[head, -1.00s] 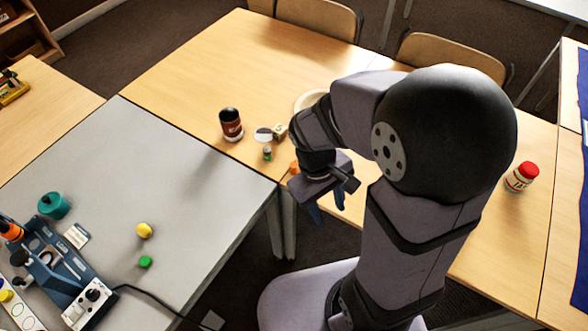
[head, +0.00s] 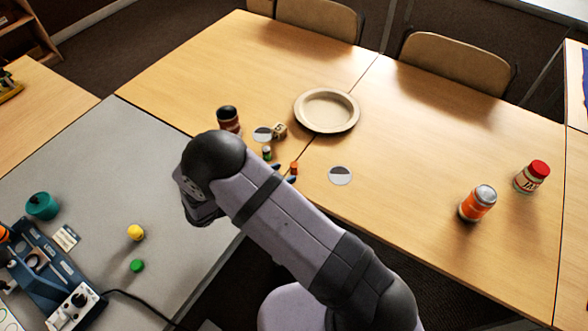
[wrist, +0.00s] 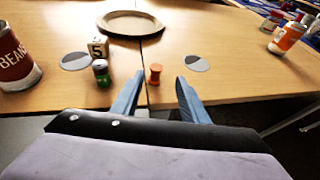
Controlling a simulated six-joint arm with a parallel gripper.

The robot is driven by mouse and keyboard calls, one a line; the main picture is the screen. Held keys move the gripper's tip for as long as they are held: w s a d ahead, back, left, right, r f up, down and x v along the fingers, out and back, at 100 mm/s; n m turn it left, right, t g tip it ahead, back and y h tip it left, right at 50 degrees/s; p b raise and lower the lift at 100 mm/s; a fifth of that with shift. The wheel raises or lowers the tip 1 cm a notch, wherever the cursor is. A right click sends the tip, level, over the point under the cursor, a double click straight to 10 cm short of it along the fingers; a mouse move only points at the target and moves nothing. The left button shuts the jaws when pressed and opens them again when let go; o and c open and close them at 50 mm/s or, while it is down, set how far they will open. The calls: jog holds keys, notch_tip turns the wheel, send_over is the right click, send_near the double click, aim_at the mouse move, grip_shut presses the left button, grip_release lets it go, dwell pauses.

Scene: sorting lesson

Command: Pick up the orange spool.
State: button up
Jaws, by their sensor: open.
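The orange spool (head: 294,167) stands upright on the wooden table near its front edge, partly beside my blue fingertips in the head view. In the wrist view the spool (wrist: 155,74) shows between the two fingers, slightly nearer the left one, and beyond them. My gripper (wrist: 160,82) is open and empty, with its fingers spread on either side of the spool's line. In the head view only the fingertips of my gripper (head: 284,173) show; my arm hides the rest.
A small green container (wrist: 101,72), a number block (wrist: 98,46) and a beans can (wrist: 17,62) stand left of the spool. Flat two-tone discs lie on both sides, one at right (head: 340,175). A round plate (head: 327,111) lies behind. An orange can (head: 477,204) stands far right.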

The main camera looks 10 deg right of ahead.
aim_at(294, 164)
jog(key=shift+p+x, duration=0.3)
jog(key=shift+x, duration=0.6)
jog(key=shift+w+a+p+x, duration=0.15)
jog(key=shift+p+x, duration=0.3)
jog(key=shift+x, duration=0.95)
jog(key=shift+w+a+p+x, duration=0.15)
jog(key=shift+p+x, duration=0.25)
jog(key=shift+x, duration=1)
jog(key=shift+f, duration=0.15)
jog(key=shift+c, duration=0.5)
grip_shut()
